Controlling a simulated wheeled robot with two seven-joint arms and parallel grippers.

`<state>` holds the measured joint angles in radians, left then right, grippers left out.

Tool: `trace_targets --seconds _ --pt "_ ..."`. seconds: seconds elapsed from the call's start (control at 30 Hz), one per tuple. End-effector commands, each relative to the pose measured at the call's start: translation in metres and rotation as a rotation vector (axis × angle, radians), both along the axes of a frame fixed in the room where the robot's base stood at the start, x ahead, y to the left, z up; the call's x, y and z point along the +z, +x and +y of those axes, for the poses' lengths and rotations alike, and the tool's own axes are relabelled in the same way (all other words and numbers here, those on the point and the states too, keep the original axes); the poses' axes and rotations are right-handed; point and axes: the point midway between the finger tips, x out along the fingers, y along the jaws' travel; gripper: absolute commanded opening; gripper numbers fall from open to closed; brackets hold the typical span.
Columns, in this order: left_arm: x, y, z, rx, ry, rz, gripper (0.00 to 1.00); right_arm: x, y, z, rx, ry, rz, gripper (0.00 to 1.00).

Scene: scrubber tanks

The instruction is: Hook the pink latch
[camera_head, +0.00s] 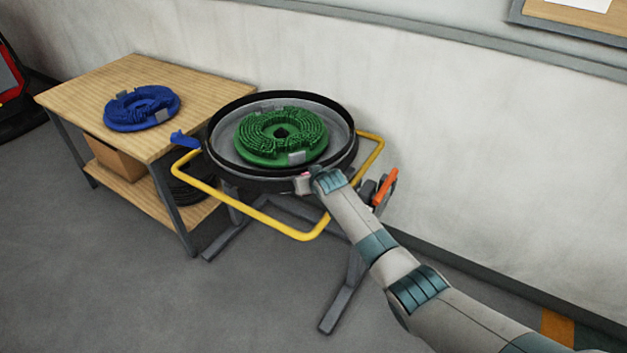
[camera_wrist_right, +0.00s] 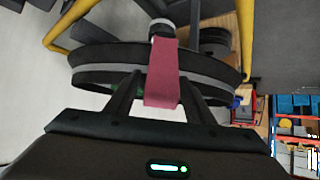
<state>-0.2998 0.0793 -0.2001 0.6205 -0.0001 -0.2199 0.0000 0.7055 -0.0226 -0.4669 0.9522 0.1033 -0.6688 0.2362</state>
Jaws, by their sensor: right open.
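The pink latch (camera_wrist_right: 162,78) is a flat pink strap on the outer side of the round black tank. In the right wrist view it lies between the two open fingers of my right gripper (camera_wrist_right: 160,92), with no clear grip on it. In the head view only a small pink bit (camera_head: 305,174) shows beside my right gripper (camera_head: 312,177), at the tank's near right rim. The round tank (camera_head: 222,172) has a black rim and a green scrubber pad (camera_head: 248,151) inside. My left gripper is out of view.
A yellow tube frame (camera_head: 250,213) surrounds the tank. A blue lever (camera_head: 184,140) and an orange handle (camera_head: 385,187) stick out at its sides. A wooden table (camera_head: 75,91) with a blue pad (camera_head: 143,108) stands at the left. The wall is close behind.

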Motion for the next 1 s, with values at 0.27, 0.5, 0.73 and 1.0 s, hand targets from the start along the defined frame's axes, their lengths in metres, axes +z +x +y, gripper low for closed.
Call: trace_targets --seconds 0.27,0.5,0.73,1.0 --pt "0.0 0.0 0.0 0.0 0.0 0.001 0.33 0.007 -0.01 -0.003 0.0 0.0 -0.001 0.48" --pt "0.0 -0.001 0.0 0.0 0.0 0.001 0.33 0.02 -0.027 -0.007 0.0 0.0 -0.002 0.48" --pt "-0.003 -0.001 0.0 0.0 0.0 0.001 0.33 0.034 -0.049 -0.014 -0.001 0.001 -0.001 0.48" --pt "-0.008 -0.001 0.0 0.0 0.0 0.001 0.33 0.055 -0.075 -0.02 0.0 0.0 -0.002 0.48"
